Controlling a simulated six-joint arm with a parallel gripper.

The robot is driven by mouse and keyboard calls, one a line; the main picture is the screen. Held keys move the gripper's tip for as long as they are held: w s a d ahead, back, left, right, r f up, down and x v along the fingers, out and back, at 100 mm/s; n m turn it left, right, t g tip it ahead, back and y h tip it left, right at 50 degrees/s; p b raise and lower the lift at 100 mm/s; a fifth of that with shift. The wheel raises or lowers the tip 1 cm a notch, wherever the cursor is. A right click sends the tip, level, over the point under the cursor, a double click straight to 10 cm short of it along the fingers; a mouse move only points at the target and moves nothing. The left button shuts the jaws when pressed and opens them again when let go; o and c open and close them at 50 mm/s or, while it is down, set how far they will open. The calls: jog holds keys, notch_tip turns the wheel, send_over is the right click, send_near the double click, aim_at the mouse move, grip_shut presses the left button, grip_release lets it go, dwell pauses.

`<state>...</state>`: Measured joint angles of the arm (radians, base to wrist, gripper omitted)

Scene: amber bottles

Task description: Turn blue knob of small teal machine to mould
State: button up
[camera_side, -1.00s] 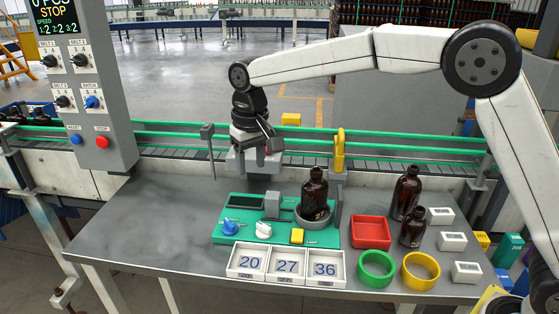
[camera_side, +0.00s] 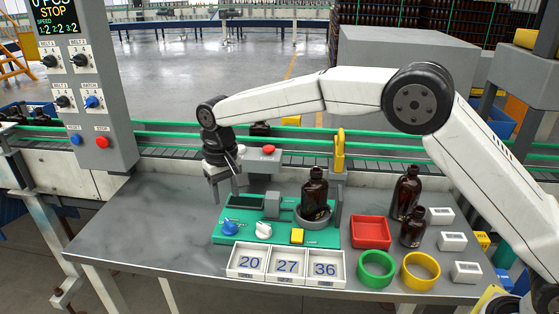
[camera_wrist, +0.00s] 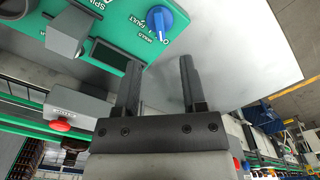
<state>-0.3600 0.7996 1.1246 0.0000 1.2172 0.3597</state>
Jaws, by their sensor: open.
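The small teal machine (camera_side: 258,219) stands on the grey table. Its blue knob (camera_side: 230,227) is at the machine's left front, beside a white knob (camera_side: 263,230). In the wrist view the blue knob (camera_wrist: 159,21) is at the top, with FAULT and MOULD lettering near it. My gripper (camera_side: 224,190) is open and empty above the table, behind and slightly left of the blue knob, apart from it. In the wrist view my two fingers (camera_wrist: 160,80) point up toward the teal panel (camera_wrist: 110,25), and the blue knob lies beyond them. A brown bottle (camera_side: 315,195) stands in the machine's grey round holder.
Number tiles (camera_side: 286,264) sit in front of the machine. A red tray (camera_side: 370,232), green ring (camera_side: 376,269) and yellow ring (camera_side: 421,270) are to the right, with two more bottles (camera_side: 407,192). A red button box (camera_side: 262,160) stands behind. The table's left side is clear.

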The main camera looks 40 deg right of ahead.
aim_at(229, 222)
jog(key=shift+f, duration=0.15)
jog(key=shift+f, duration=3.85)
grip_shut()
